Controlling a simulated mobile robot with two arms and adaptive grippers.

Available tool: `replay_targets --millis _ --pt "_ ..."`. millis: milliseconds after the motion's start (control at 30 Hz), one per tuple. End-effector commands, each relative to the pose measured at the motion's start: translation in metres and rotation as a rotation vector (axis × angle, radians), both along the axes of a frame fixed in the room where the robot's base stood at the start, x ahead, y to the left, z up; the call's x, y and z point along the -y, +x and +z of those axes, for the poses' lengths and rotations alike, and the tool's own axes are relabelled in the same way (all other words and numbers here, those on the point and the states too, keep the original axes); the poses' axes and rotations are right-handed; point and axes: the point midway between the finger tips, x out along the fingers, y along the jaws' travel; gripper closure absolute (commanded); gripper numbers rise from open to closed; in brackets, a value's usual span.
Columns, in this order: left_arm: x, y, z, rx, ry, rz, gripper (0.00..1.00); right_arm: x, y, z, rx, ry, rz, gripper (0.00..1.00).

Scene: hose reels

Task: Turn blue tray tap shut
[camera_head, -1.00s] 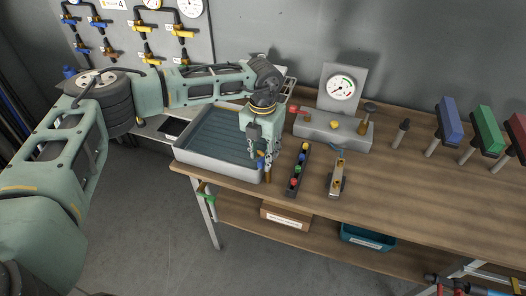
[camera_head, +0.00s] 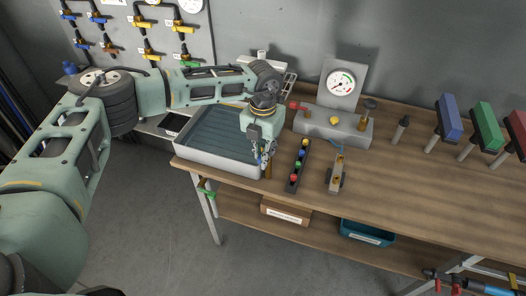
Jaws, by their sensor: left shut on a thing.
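A grey tray with a ribbed dark floor (camera_head: 213,163) sits at the left end of the wooden bench. The blue tray tap (camera_head: 263,158) is at the tray's front right corner, with a brass part (camera_head: 268,171) beneath it. My left gripper (camera_head: 265,154) reaches down over that corner and is shut on the tap's blue handle. The fingers hide most of the handle, so its exact angle is hard to tell. My right gripper is out of view.
Right of the tap stand a dark rack with coloured knobs (camera_head: 298,168) and a small metal fitting (camera_head: 337,175). A gauge block (camera_head: 333,125) is behind them. A green-handled tap (camera_head: 206,192) is below the tray. The bench's right front is clear.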

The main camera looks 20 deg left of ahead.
Motion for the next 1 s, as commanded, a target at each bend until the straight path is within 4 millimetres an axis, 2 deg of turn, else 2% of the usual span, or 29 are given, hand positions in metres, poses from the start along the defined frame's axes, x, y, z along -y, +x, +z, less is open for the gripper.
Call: replay_targets --millis 367,1000 --pt "-0.004 0.001 -0.002 0.002 -0.001 -0.093 1.00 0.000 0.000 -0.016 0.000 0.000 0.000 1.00" --pt "-0.025 0.013 -0.004 0.004 -0.001 -0.656 1.00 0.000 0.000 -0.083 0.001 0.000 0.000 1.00"
